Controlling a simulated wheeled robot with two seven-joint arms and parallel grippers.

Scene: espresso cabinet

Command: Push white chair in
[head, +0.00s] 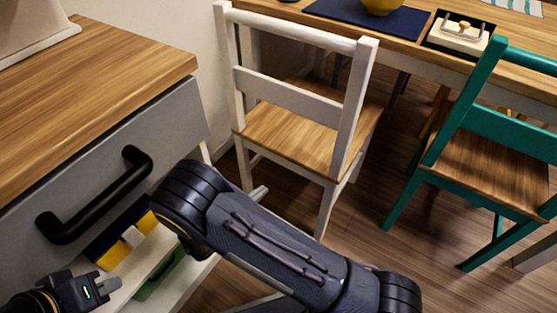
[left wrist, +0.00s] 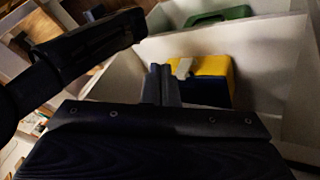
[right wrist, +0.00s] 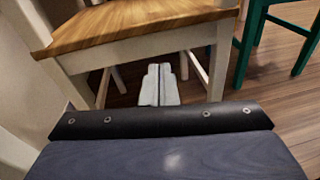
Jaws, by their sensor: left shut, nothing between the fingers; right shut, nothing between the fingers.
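The white chair (head: 290,97) with a wooden seat stands upright at the table, its back towards me; its seat edge and legs fill the top of the right wrist view (right wrist: 130,25). My right gripper (head: 260,193) is shut and empty, low behind the chair. Its fingertips (right wrist: 160,84) appear below the seat edge, between the near legs; I cannot tell whether they touch anything. My forearm hides most of this gripper in the head view. My left gripper (head: 108,286) is shut and empty by the open drawer, seen also in the left wrist view (left wrist: 161,84).
The dining table (head: 440,62) has a blue mat (head: 350,16) and a small tray on it. A teal chair (head: 490,140) stands at the right. The grey drawer (head: 110,120) with a black handle is at the left. A yellow and dark box (left wrist: 205,78) lies below my left gripper.

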